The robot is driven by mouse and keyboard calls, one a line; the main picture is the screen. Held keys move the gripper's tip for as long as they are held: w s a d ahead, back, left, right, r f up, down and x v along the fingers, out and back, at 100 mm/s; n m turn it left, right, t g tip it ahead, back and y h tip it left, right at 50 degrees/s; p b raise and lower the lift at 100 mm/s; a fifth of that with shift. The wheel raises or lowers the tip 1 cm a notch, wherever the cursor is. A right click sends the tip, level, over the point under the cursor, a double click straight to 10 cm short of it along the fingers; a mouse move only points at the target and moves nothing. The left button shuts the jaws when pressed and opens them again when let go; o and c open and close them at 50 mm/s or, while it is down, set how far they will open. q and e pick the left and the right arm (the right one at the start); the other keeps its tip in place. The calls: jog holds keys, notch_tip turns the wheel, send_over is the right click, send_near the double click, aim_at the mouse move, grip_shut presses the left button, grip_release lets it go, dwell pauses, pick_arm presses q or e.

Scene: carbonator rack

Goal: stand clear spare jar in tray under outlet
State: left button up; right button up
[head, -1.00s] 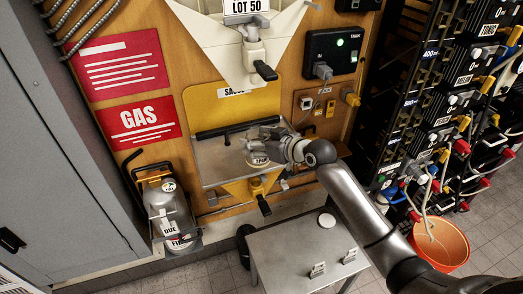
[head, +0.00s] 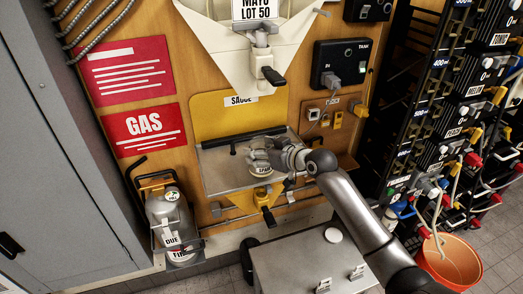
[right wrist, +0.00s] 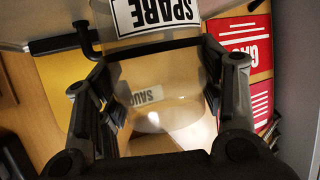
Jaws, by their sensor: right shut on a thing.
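The clear spare jar (right wrist: 165,95) is between the fingers of my right gripper (right wrist: 165,100) in the right wrist view. Its white SPARE label shows upside down at the top, and the background shows through its wall. In the head view my right gripper (head: 268,157) holds the jar (head: 261,169) in front of the sauce hopper's grey lid. The sauce outlet (head: 266,197) with a black handle is just below the jar in the picture. The mayo outlet (head: 262,62) is higher up. I cannot tell which surface is the tray. My left gripper is not in view.
A steel table (head: 290,262) with a white disc (head: 333,235) and small label cards stands below. A grey gas bottle (head: 168,218) stands at left beside a cabinet (head: 75,190). The carbonator rack (head: 425,110) and an orange bucket (head: 450,265) are at right.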

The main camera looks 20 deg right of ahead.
jog(key=shift+f, duration=0.4)
jog(key=o, duration=1.1)
jog(key=v, duration=1.2)
